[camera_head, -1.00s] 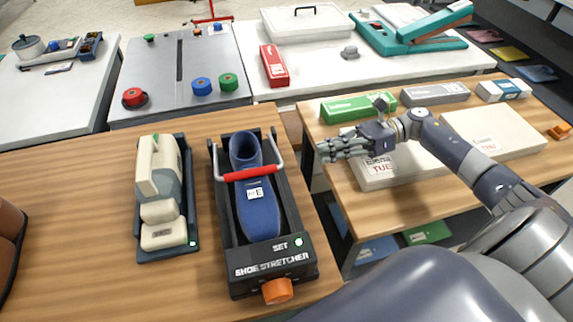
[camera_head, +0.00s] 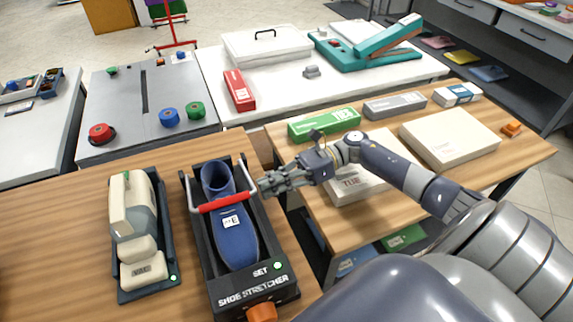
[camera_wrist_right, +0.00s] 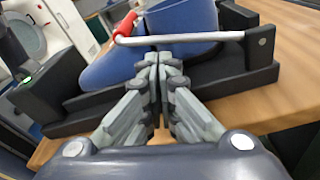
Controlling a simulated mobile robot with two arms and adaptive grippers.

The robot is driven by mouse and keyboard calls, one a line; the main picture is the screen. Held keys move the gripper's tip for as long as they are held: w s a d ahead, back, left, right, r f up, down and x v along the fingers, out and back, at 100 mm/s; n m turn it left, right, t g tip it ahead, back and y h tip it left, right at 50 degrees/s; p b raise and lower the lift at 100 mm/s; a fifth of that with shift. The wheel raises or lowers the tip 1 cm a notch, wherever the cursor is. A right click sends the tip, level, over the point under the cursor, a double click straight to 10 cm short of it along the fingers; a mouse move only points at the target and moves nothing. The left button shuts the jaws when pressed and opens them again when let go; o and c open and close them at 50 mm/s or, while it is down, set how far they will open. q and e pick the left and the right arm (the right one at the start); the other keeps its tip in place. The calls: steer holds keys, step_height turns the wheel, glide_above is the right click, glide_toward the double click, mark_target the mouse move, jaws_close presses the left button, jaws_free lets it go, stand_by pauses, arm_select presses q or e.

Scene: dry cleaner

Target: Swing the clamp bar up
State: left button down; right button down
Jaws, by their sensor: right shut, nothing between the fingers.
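The shoe stretcher (camera_head: 250,292) is a black tray with an orange knob at its near end, on the wooden table. A blue shoe (camera_head: 236,244) lies in it. The clamp bar (camera_head: 227,202) is a silver bail with a red grip, lying across the shoe; the red grip also shows in the right wrist view (camera_wrist_right: 126,25). My right gripper (camera_head: 266,186) is shut and empty, just right of the bar's right side arm. In the wrist view its fingertips (camera_wrist_right: 158,58) are close to the silver bar; whether they touch I cannot tell. My left gripper is not in view.
A cream and dark device (camera_head: 135,225) stands left of the stretcher. On the right table lie a green box (camera_head: 324,123) and white boxes (camera_head: 449,138), under and beside my right arm. A gap separates the two wooden tables.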

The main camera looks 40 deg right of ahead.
steer(key=shift+x, duration=1.1)
steer(key=shift+r, duration=0.1)
steer(key=shift+r+m, duration=0.25)
steer(key=shift+m, duration=0.05)
